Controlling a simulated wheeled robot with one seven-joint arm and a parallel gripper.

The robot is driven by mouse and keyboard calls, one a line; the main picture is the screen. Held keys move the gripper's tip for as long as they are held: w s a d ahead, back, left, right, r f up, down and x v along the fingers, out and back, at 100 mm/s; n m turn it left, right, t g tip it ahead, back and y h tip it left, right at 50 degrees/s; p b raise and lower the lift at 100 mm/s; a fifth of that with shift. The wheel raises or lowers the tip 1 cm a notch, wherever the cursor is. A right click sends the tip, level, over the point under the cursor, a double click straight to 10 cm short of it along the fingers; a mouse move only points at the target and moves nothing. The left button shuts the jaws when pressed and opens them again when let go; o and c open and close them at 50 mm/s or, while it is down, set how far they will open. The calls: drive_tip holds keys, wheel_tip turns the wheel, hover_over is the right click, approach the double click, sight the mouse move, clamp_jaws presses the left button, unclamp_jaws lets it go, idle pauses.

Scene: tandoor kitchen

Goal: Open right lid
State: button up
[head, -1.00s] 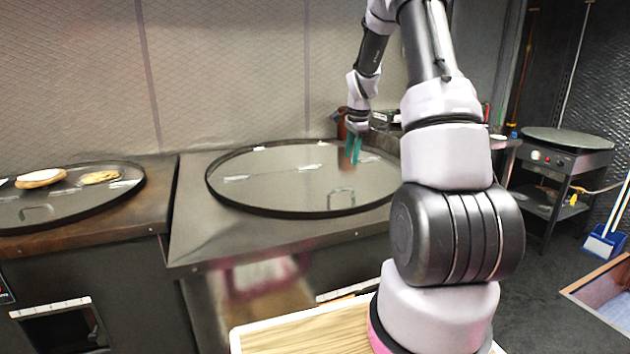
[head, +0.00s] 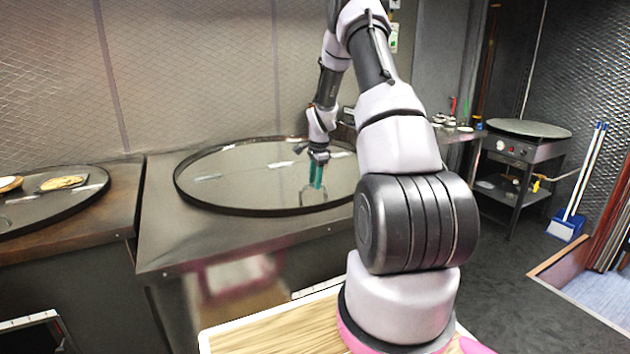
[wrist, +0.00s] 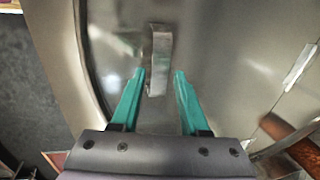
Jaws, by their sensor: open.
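The right lid (head: 245,165) is a large round shiny metal cover with a dark rim, lying flat and closed on the right counter. Its handle (head: 308,196) is a small metal loop near the front of the lid. My gripper (head: 316,172) has teal fingers and is above the lid close to the handle. In the wrist view, the open fingers (wrist: 152,85) point at the handle (wrist: 158,60), which stands just beyond the fingertips, roughly between them. I cannot tell whether anything touches. The left lid (head: 75,205) is also closed.
Flatbreads (head: 63,182) lie on the left lid. A griddle stand (head: 520,145) is at the right, with a blue dustpan (head: 567,226) beside it. A wooden board (head: 275,328) is in front of me. The wall is close behind the lids.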

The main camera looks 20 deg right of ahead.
clamp_jaws()
idle(1.4)
